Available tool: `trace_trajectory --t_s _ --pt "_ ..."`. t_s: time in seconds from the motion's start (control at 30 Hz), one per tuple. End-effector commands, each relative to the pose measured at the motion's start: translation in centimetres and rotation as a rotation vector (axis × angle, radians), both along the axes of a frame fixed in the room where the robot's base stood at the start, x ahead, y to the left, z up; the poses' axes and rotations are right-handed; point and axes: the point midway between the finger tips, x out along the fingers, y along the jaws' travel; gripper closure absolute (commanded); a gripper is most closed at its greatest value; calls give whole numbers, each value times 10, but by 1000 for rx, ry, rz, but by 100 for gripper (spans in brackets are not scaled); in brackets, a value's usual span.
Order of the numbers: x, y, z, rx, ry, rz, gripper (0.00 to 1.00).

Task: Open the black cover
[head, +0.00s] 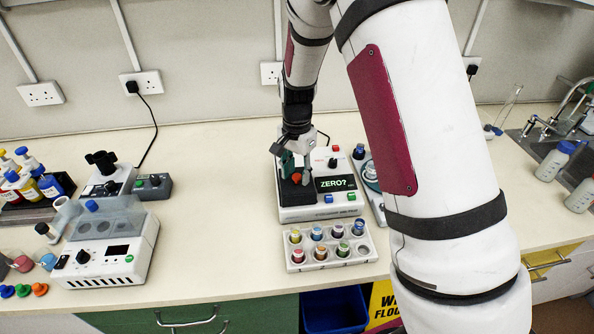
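A white bench device (305,213) with a lit "ZERO?" display stands at the middle of the bench. A black part (297,195), which looks like the black cover, sits on its left half and looks closed, though my gripper partly hides it. My gripper (294,175) points down right over this black part, with a small red-orange piece between or beside its fingers. It is too small to tell whether the fingers touch the cover or how far apart they are.
A white rack (328,259) with several coloured vials stands just in front of the device. A grey instrument (368,180) is close on its right. A machine with a translucent lid (105,222) stands at the left. Bare bench lies between that machine and the device.

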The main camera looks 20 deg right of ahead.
Motion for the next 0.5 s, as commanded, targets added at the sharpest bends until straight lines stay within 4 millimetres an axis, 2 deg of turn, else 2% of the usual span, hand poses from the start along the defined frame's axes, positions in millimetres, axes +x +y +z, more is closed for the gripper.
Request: trace_trajectory --t_s 0.03,0.1,0.13,0.37,0.5 --pt "0 0 0 0 0 0 80" --pt "0 0 0 0 0 0 95" --pt "0 0 0 0 0 0 100" --pt "2 0 0 0 0 0 100" --pt "20 -3 -2 0 -2 -1 100"
